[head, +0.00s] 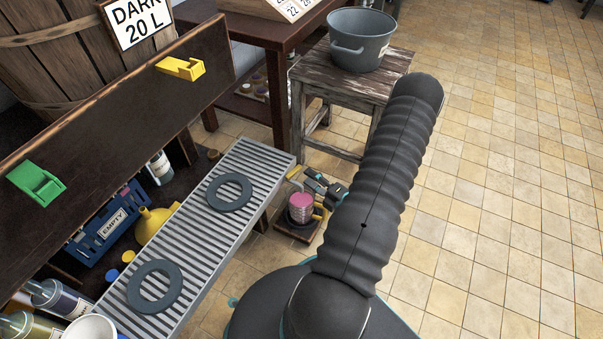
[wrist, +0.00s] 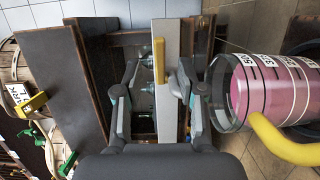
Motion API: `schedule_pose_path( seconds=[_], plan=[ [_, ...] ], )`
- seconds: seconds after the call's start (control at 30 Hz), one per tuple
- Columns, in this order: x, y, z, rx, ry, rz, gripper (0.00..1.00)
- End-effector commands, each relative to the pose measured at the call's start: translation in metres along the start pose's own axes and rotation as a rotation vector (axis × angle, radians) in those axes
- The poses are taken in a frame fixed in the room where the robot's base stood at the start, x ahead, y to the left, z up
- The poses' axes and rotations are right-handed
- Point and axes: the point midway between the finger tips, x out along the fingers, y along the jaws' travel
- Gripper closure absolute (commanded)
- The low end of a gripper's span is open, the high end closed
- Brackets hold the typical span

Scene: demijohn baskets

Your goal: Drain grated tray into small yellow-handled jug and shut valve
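The grated tray (head: 205,235) is a long grey metal grate below the wooden board. Two dark rings lie on it. A yellow valve lever (head: 293,172) shows near its far right corner; the wrist view shows the lever (wrist: 158,60) in the gap between my fingers. My gripper (head: 322,186) is open, with fingers (wrist: 159,75) apart on both sides of the lever. The clear jug (head: 300,207) with a yellow handle stands low beside the tray end. In the wrist view the jug (wrist: 265,90) holds pink liquid close to its rim. I cannot make out a stream.
A stool (head: 358,85) with a grey bucket (head: 361,40) stands behind. The wooden board (head: 110,120) carries green (head: 36,182) and yellow (head: 182,68) taps. Bottles, a blue crate (head: 108,225) and a yellow funnel (head: 152,222) sit under it. The tiled floor at right is clear.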

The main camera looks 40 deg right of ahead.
Motion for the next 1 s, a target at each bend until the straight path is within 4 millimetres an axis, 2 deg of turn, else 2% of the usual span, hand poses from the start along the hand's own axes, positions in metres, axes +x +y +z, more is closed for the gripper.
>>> schedule_pose_path(
  seconds=[0.1,0.3,0.7,0.73,0.87,0.9,1.0],
  plan=[
    [0.017,0.0,-0.002,0.0,0.005,0.002,0.6],
    [0.036,0.0,-0.001,0.001,0.002,0.001,0.6],
    [0.042,0.0,0.0,0.001,0.0,0.001,0.6],
    [0.042,0.0,0.0,0.001,0.0,0.001,0.63],
    [0.042,0.0,-0.001,0.001,0.001,0.001,0.95],
    [0.042,0.0,-0.001,0.001,0.001,0.001,1.0],
    [0.042,0.0,-0.001,0.001,0.001,0.001,1.0]
  ],
)
